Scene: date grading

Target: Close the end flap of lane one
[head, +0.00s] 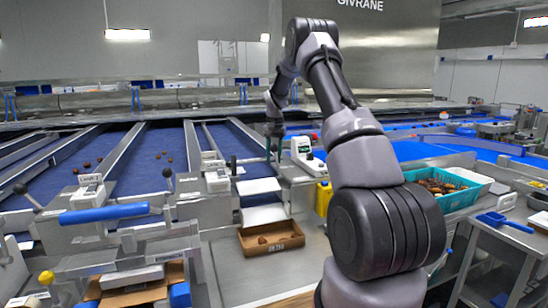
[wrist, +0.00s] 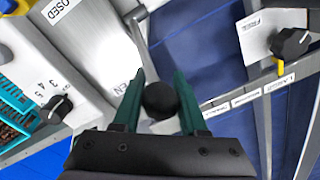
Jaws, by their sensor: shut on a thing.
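My gripper (head: 273,148) is at the end of a blue lane in the head view, its green fingers pointing down. In the wrist view, my gripper (wrist: 159,80) has a finger on each side of a black ball knob (wrist: 161,101) and is shut on it. A metal lever arm (wrist: 140,38) shows just beyond the knob, beside a plate (wrist: 100,45) with partly cut-off lettering reading "OSED" and "EN". The lever stands nearer the "EN" lettering. The flap itself cannot be made out clearly.
A brown box (head: 272,250) with a few dates sits below the lane end. A teal crate (head: 470,190) of dates stands at right. Other black-knobbed levers (head: 168,173) are at left. Rotary dials (wrist: 57,109) are near my gripper in the wrist view.

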